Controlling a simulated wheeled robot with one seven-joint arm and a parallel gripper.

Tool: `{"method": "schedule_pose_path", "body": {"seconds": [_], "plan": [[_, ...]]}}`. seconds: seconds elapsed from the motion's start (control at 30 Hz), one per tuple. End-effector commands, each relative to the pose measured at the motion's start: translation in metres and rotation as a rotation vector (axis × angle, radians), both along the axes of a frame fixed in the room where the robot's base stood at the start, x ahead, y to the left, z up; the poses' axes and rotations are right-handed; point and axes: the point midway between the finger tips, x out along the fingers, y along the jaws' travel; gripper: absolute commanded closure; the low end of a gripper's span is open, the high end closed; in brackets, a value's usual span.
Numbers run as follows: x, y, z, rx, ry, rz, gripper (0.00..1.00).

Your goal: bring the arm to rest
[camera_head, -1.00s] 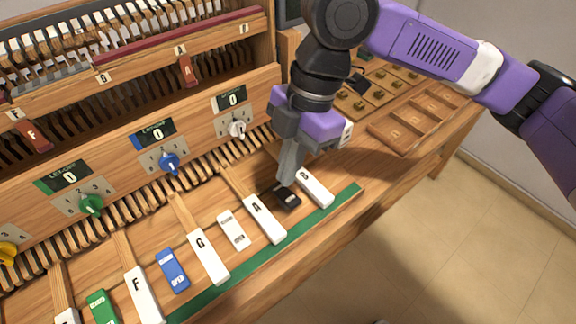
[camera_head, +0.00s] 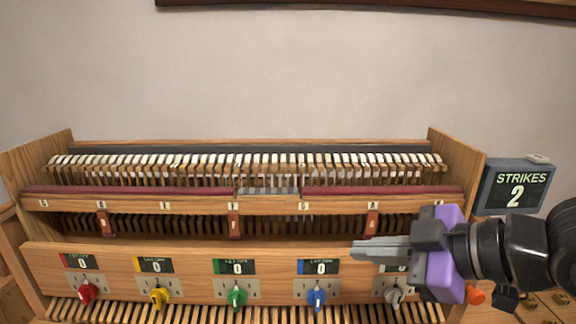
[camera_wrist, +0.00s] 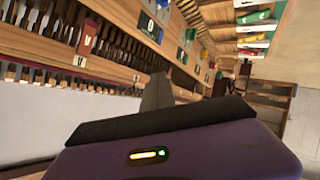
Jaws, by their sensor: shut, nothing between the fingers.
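My gripper (camera_head: 362,250) is in the head view at the right, reaching left in front of the piano's panel. Its fingers are shut with nothing between them. It covers part of the rightmost counter and the panel around it. In the wrist view the dark fingers (camera_wrist: 157,92) show at the middle, over my purple wrist housing. The piano action (camera_head: 250,165) with its hammers spans the head view behind the gripper. Whether the fingers touch the panel I cannot tell; they look apart from it.
A row of dials sits on the panel: red (camera_head: 87,291), yellow (camera_head: 159,297), green (camera_head: 236,298), blue (camera_head: 316,299) and white (camera_head: 394,297). A sign (camera_head: 516,187) reads STRIKES 2 at the right.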

Motion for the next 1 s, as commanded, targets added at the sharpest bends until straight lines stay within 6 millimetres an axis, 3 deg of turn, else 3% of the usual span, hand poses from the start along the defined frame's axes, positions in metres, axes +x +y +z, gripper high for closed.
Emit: {"method": "schedule_pose_path", "body": {"seconds": [0.1, 0.2, 0.33, 0.5, 0.63, 0.77, 1.0], "plan": [[0.012, 0.018, 0.044, 0.213, -0.13, -0.039, 1.0], [0.018, 0.021, 0.081, 0.396, -0.233, -0.084, 1.0], [0.019, 0.011, 0.117, 0.614, -0.343, -0.15, 1.0], [0.014, -0.016, 0.139, 0.856, -0.453, -0.259, 1.0], [0.006, -0.042, 0.136, 1.006, -0.513, -0.359, 1.0], [-0.006, -0.067, 0.118, 1.12, -0.555, -0.468, 1.0], [-0.038, -0.101, 0.059, 1.23, -0.594, -0.684, 1.0]]}}
